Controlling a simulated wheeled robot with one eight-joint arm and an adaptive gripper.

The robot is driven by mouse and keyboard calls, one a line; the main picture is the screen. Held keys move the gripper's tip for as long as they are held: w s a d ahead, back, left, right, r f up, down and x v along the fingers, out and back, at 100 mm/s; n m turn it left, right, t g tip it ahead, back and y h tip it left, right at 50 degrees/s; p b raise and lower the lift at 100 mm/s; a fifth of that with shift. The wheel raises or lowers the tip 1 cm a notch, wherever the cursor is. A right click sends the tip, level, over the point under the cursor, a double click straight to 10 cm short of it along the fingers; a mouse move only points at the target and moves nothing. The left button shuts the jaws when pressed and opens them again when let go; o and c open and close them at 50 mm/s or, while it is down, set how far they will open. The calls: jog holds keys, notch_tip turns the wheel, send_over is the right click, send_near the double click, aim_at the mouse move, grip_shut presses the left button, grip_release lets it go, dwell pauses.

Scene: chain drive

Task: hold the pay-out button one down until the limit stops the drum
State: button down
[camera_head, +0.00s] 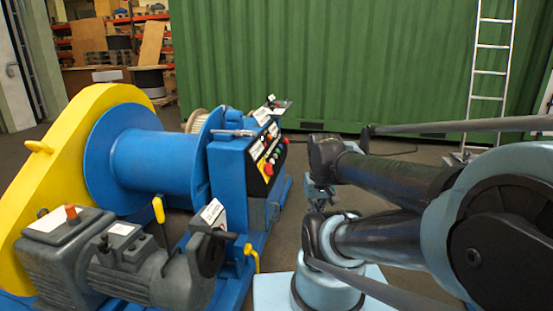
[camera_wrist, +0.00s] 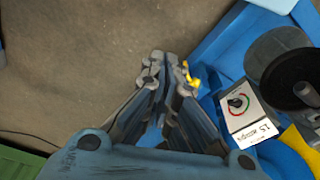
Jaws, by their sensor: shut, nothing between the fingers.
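The blue winch drum (camera_head: 150,162) stands at the left of the head view, beside a yellow guard. The control panel (camera_head: 263,152) is on the blue cabinet at the drum's right, with small buttons, labels and a red knob on yellow. I cannot tell which of them is pay-out button one. My gripper (camera_head: 318,203) hangs right of the panel, apart from it, fingers downward. In the wrist view my gripper (camera_wrist: 166,62) is shut and empty over bare floor. A white limit-switch box (camera_wrist: 244,112) with a red and green dial lies to its right; the panel buttons are out of this view.
A yellow lever (camera_head: 159,210) and grey motor (camera_head: 140,268) stand in front of the drum. A green container (camera_head: 330,65) and a ladder (camera_head: 488,72) are behind. The floor (camera_wrist: 70,60) under my gripper is clear.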

aim_at(275, 156)
jog(key=w+a+r+t+y, duration=0.1)
jog(key=w+r, duration=0.2)
jog(key=w, duration=0.7)
jog(key=w+a+r+m+t+y, duration=0.1)
jog(key=w+r+t, duration=0.15)
jog(key=w, duration=0.65)
jog(key=w+r+t+y, duration=0.1)
jog(key=w+r, duration=0.2)
jog(key=w, duration=0.7)
jog(key=w+d+f+m+t, duration=0.1)
jog(key=w+d+f+t, duration=0.1)
jog(key=w, duration=1)
jog(key=w+d+f+m+t+y, duration=0.1)
jog(key=w+d+f, duration=0.3)
jog(key=w, duration=0.9)
jog(key=shift+w+d+m+t, duration=0.2)
jog(key=shift+d+m+t, duration=0.15)
jog(key=shift+t, duration=0.3)
jog(key=shift+a, duration=0.1)
jog(key=w+a+f, duration=0.2)
jog(key=a+f, duration=0.2)
jog(key=a, duration=0.3)
jog(key=shift+w+a, duration=0.2)
